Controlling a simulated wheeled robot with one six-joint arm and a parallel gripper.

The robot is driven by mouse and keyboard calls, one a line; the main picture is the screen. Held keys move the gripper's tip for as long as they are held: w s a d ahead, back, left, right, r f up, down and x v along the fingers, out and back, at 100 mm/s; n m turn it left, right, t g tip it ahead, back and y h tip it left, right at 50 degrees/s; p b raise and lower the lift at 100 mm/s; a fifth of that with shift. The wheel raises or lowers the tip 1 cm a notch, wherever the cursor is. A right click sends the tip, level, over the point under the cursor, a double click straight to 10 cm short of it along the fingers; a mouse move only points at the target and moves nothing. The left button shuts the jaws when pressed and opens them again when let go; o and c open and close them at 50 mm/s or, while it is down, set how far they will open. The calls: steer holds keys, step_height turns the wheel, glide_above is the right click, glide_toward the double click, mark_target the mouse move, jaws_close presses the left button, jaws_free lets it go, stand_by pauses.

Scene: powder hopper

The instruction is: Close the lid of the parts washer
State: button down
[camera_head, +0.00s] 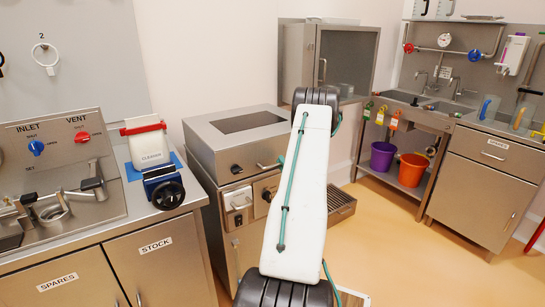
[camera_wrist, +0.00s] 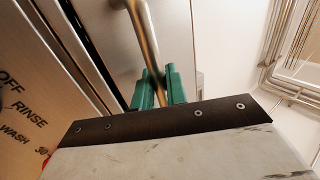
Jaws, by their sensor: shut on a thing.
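The parts washer (camera_head: 225,200) is a steel cabinet in the middle of the head view. Its lid (camera_head: 213,135), with a dark window on top, lies low over the body; I cannot tell whether it is fully seated. In the wrist view, my gripper (camera_wrist: 159,88) has its two green fingers shut on the lid's bar handle (camera_wrist: 143,25), which runs between them. The washer's panel (camera_wrist: 25,105), with RINSE and WASH lettering, is at the left there. In the head view, my white arm hides the gripper and part of the lid's right side.
A steel counter (camera_head: 155,222) with an inlet and vent panel (camera_head: 60,145) stands left of the washer. A glass-fronted wall cabinet (camera_head: 345,60) hangs behind. A purple bucket (camera_head: 383,155) and an orange bucket (camera_head: 412,170) sit under the sink at right. The floor (camera_head: 415,255) at front right is clear.

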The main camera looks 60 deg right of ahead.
steer(key=shift+s+d+f+h, duration=0.2)
steer(key=shift+f+h, duration=0.1)
steer(key=shift+f, duration=0.35)
steer(key=shift+a+f, duration=0.15)
steer(key=shift+f, duration=0.05)
steer(key=shift+a+f, duration=0.1)
steer(key=c, duration=1.5)
jaws_free()
steer(key=shift+w+f, duration=0.1)
steer(key=shift+f, duration=0.05)
steer(key=shift+r, duration=0.2)
